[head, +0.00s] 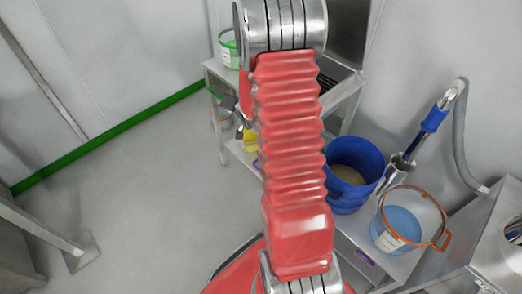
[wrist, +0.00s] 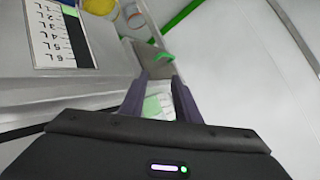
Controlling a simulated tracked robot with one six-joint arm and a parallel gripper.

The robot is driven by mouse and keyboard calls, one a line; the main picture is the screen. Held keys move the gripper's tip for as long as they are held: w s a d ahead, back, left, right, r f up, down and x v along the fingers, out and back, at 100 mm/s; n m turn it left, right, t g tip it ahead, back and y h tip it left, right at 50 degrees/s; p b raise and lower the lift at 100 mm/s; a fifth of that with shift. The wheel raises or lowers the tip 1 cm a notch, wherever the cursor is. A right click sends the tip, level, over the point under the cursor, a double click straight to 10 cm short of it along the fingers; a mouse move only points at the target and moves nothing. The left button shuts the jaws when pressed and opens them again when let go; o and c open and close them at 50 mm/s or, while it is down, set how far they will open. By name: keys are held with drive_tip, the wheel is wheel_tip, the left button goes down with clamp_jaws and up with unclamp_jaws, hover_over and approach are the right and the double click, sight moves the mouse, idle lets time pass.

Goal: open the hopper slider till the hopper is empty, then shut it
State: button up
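The hopper (wrist: 105,25) shows in the wrist view as a grey metal body at upper left, with a white level scale (wrist: 52,35) marked in litres beside a dark strip. The hopper's contents and the slider's opening are not clear. In the head view my red arm hides my gripper.
In the head view a blue bucket (head: 340,202) with tan contents and a clear orange-rimmed tub (head: 396,240) stand at right. A steel bench (head: 345,92) is behind my arm, with a green-rimmed tub (head: 228,56) on it. The floor at left is largely clear.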

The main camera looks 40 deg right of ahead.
drive_tip(key=s+d+f+m+t, duration=0.25)
drive_tip(key=d+f, duration=0.25)
drive_tip(key=f, duration=0.5)
drive_tip(key=s+f+m+t+h, duration=0.2)
drive_tip(key=s+f+m, duration=0.8)
drive_tip(key=s+f, duration=0.6)
wheel_tip(320, 180, down, 4)
drive_tip(key=shift+a+r+t+h, duration=0.1)
drive_tip(key=shift+a+t+h, duration=0.3)
drive_tip(key=shift+a+t, duration=0.05)
drive_tip(key=shift+w+m, duration=0.1)
drive_tip(key=shift+m, duration=0.15)
drive_tip(key=x, duration=1.3)
drive_tip(key=shift+w+d, duration=0.1)
drive_tip(key=shift+w, duration=0.25)
drive_tip(key=shift+c, duration=0.6)
clamp_jaws()
